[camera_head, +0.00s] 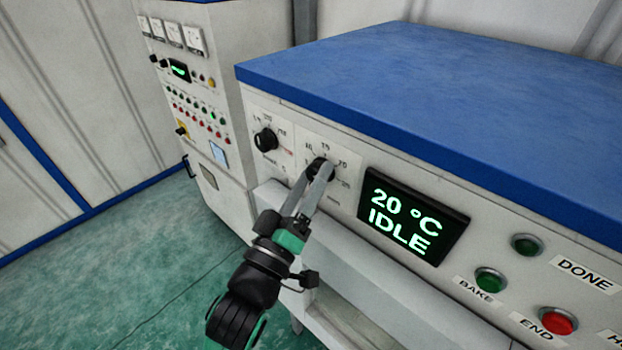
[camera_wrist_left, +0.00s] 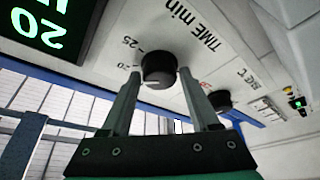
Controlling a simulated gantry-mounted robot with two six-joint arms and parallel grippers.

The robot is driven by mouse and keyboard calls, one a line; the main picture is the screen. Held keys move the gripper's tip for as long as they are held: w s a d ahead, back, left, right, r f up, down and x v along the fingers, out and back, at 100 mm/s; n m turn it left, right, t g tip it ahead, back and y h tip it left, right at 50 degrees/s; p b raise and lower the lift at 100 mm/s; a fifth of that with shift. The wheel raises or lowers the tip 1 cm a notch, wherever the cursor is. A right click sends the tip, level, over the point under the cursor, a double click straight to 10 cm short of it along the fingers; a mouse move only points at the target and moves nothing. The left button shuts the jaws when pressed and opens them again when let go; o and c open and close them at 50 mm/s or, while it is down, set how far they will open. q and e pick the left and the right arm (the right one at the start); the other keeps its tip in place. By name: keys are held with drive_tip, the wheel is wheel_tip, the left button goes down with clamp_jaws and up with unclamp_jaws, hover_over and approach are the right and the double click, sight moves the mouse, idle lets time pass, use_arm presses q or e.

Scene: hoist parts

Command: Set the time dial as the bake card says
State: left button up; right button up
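The time dial (camera_head: 316,169) is a black round knob on the oven's front panel, left of the display. In the left wrist view the knob (camera_wrist_left: 158,69) sits below the label "TIME min", with 20 and 25 marks beside it. My left gripper (camera_head: 325,170) is at the dial, with one finger on each side of the knob. In the left wrist view its fingertips (camera_wrist_left: 160,74) are close to the knob's sides; whether they press on it is unclear. The fingers hide part of the scale and pointer. I see no readable bake card. My right gripper is out of view.
A second black dial (camera_head: 266,140) is left of the time dial. The display (camera_head: 412,216) reads 20 °C IDLE. A green BAKE button (camera_head: 490,280) and red END button (camera_head: 558,321) are at the right. A control cabinet (camera_head: 200,105) stands behind on the left.

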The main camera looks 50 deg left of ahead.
use_arm(q)
drive_tip(key=shift+o, duration=1.1)
drive_tip(key=shift+s, duration=0.1)
drive_tip(key=p+v, duration=0.3)
drive_tip(key=v, duration=0.8)
drive_tip(key=shift+s+p, duration=0.15)
drive_tip(key=shift+p, duration=0.25)
drive_tip(key=shift+d+f, duration=0.1)
drive_tip(key=shift+f, duration=0.05)
